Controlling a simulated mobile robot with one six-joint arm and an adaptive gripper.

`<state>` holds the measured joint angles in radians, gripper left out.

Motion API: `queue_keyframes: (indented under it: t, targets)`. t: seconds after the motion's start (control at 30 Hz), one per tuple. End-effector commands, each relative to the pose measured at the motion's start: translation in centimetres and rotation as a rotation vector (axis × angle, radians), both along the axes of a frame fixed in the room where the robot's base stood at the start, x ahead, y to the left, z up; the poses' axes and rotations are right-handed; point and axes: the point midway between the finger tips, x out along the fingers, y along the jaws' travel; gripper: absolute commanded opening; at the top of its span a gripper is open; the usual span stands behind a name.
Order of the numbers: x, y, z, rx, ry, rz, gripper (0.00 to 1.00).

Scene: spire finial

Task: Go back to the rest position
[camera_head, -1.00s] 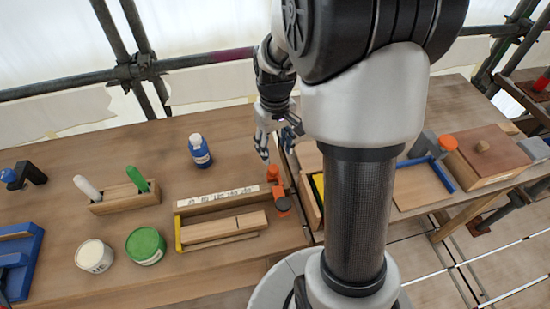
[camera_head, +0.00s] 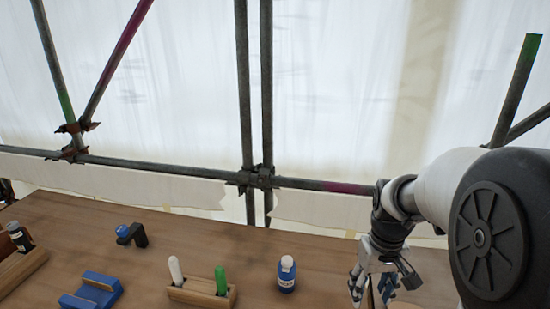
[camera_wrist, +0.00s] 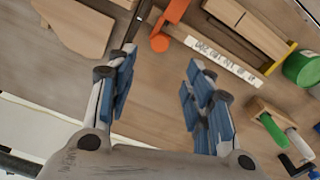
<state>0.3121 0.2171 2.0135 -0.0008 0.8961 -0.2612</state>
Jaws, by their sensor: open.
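My gripper (camera_head: 372,288) hangs at the lower right in the head view, over the wooden workbench (camera_head: 150,229). In the wrist view, my gripper (camera_wrist: 156,92) shows two blue-padded fingers spread wide apart, with only bare bench top between them. Nothing is held. The fingers point down towards the bench.
A blue bottle (camera_head: 287,274) stands left of my gripper. A wooden holder (camera_head: 202,293) bears white and green handles. A blue cradle (camera_head: 92,291) and a black bracket (camera_head: 139,236) lie further left. Scaffold poles (camera_head: 256,120) rise behind. The wrist view shows an orange clamp (camera_wrist: 170,22) and a labelled wooden tray (camera_wrist: 225,62).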

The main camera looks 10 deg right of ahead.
Motion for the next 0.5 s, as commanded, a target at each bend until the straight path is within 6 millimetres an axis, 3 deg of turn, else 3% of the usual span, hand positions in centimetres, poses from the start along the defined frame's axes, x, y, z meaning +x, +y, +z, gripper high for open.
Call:
queue_keyframes:
  t: [0.17, 0.3, 0.5]
  targets:
    - [-2.8, 3.5, 4.7, -0.022, -0.09, 0.015, 0.47]
    - [-6.5, 6.7, 7.9, -0.032, -0.175, 0.027, 0.47]
    - [-12.1, 10.1, 10.1, -0.027, -0.294, 0.041, 0.47]
